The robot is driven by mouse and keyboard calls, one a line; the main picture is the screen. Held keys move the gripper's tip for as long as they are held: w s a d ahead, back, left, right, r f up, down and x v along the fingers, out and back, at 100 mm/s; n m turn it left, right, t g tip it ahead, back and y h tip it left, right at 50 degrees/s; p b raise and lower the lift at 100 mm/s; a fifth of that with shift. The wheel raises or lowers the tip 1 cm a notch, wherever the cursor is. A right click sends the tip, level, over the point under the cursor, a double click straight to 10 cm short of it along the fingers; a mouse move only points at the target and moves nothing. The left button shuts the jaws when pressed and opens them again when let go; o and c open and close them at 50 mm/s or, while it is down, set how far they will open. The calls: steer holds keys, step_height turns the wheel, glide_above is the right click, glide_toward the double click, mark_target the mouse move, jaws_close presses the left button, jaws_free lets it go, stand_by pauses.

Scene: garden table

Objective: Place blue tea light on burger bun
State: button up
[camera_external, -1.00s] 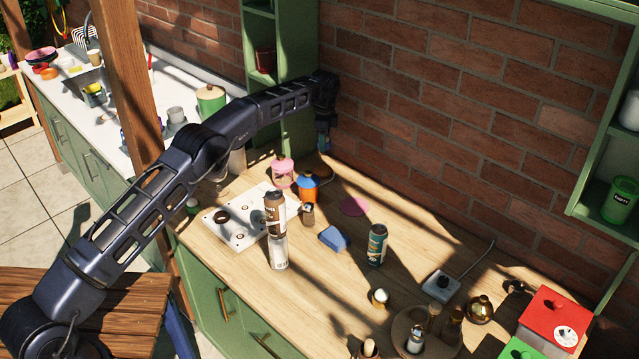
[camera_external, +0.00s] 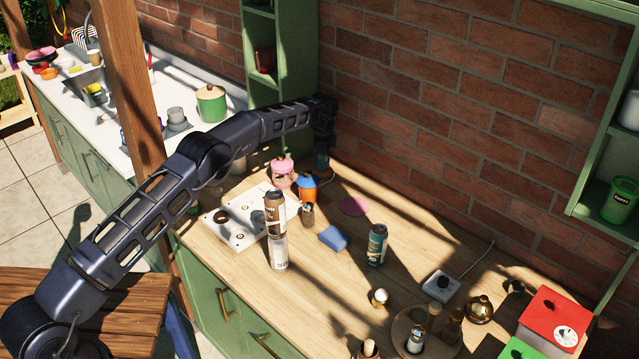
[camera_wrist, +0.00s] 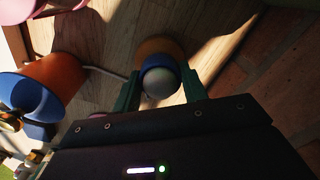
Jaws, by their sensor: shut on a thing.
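In the wrist view, the blue tea light (camera_wrist: 160,78), a blue cup with a pale round top, sits between the two green fingers of my gripper (camera_wrist: 161,87). The gripper is shut on it. A round orange-brown thing, probably the burger bun (camera_wrist: 156,46), shows on the wood just beyond the tea light and is partly covered by it. I cannot tell whether the two touch. In the external view, my gripper (camera_external: 322,162) points down low over the counter's back edge by the brick wall. The tea light and the bun are too small to make out there.
A blue-and-orange pot (camera_external: 307,187) and a pink jar (camera_external: 282,172) stand just left of my gripper. Two stacked cans (camera_external: 276,212), a blue sponge (camera_external: 333,238) and a dark can (camera_external: 377,245) are nearer the front. The brick wall (camera_external: 440,110) is close behind.

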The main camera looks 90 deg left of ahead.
steer(key=shift+f, duration=0.1)
steer(key=o, duration=1)
steer(key=shift+c, duration=0.2)
step_height(320, 180, up, 12)
